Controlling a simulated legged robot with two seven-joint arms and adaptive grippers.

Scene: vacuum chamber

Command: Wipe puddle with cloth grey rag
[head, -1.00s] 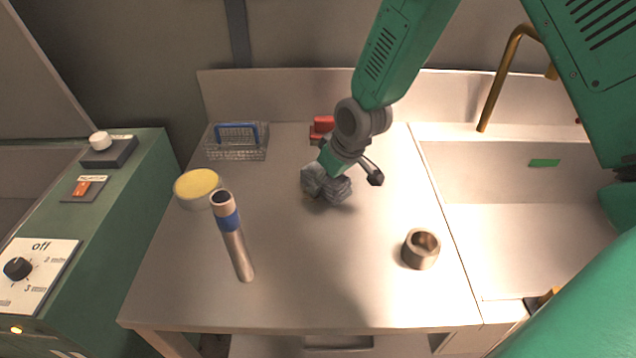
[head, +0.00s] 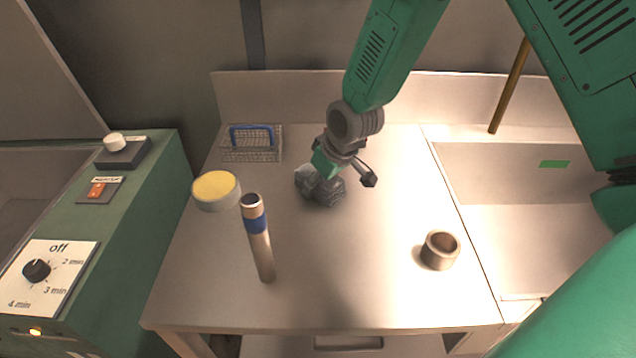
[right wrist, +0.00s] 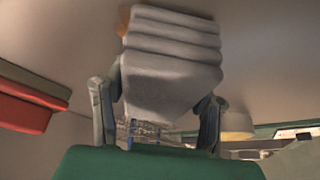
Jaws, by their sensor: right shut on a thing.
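The grey rag (head: 320,188) is a crumpled, folded cloth on the bench top, left of the middle of the bench in the head view. My right gripper (head: 343,172) is above it, pointing down, and shut on it. In the right wrist view the rag (right wrist: 170,65) fills the space between the two fingers and shows several folds. A small orange patch (right wrist: 122,22) shows at the rag's edge there; I cannot tell whether it is the puddle. No puddle is clear in the head view.
A metal tube with a blue band (head: 258,240) stands near a yellow-topped round container (head: 216,190). A wire basket (head: 252,143) is at the back left, a metal ring (head: 440,250) at the right. A red block (right wrist: 25,105) shows in the wrist view. The bench front is clear.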

